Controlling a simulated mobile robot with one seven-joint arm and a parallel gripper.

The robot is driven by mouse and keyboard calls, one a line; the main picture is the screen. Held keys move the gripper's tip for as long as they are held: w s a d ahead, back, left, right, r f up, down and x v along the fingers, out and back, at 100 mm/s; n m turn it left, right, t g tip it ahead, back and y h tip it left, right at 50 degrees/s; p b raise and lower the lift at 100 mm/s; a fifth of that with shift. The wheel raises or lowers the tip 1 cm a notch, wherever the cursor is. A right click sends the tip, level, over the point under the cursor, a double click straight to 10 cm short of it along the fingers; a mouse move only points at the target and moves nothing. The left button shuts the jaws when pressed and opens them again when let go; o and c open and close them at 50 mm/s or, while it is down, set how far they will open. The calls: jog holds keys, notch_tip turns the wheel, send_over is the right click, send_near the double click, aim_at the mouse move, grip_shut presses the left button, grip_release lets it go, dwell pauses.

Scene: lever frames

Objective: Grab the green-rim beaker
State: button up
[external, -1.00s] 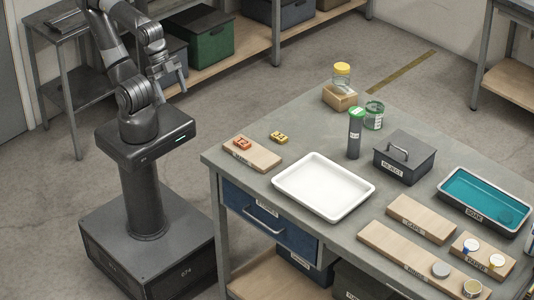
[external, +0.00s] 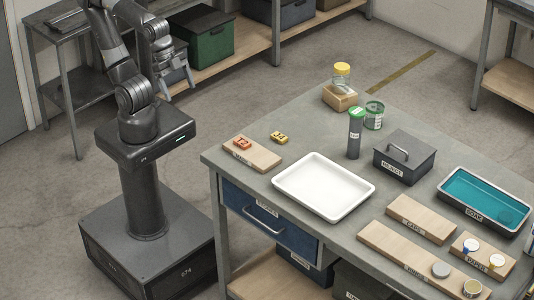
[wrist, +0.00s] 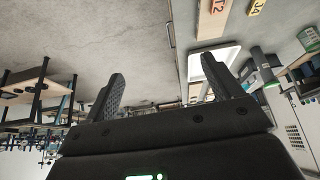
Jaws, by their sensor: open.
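The green-rim beaker (external: 374,115) is a clear glass vessel with a green band at its top, standing upright at the back of the workbench. A dark cylinder with a green top (external: 355,132) stands just in front and left of it, close by. My gripper (external: 179,88) is open and empty, off the bench to the left, far from the beaker. Its two spread fingers also show in the wrist view (wrist: 164,72) with nothing between them.
A jar with a yellow lid (external: 341,76) on a wooden block stands behind the beaker. A dark lidded box (external: 404,157) is in front right. A white tray (external: 323,211), a teal basin (external: 485,227) and wooden boards lie on the bench (external: 310,134).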

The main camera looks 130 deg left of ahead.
jog(key=w+a+r+n+y, duration=0.1)
jog(key=w+a+r+n, duration=0.15)
jog(key=w+a, duration=0.4)
jog(key=w+a+r+n, duration=0.1)
jog(key=w+a+r, duration=0.3)
jog(key=w, duration=0.6)
jog(key=n+g+y, duration=0.2)
jog(key=n+g, duration=0.1)
jog(key=n, duration=0.3)
send_over(374, 114)
jog(key=s+d, duration=0.1)
jog(key=s, duration=0.3)
notch_tip(374, 114, down, 19)
jog(key=x, duration=0.5)
jog(key=shift+s+a+f, duration=0.1)
jog(key=shift+a+f, duration=0.05)
jog(key=shift+f, duration=0.05)
jog(key=shift+a+x, duration=0.2)
jog(key=shift+x, duration=1.3)
jog(key=shift+a+x, duration=0.15)
jog(key=shift+x, duration=1.3)
jog(key=shift+r, duration=0.1)
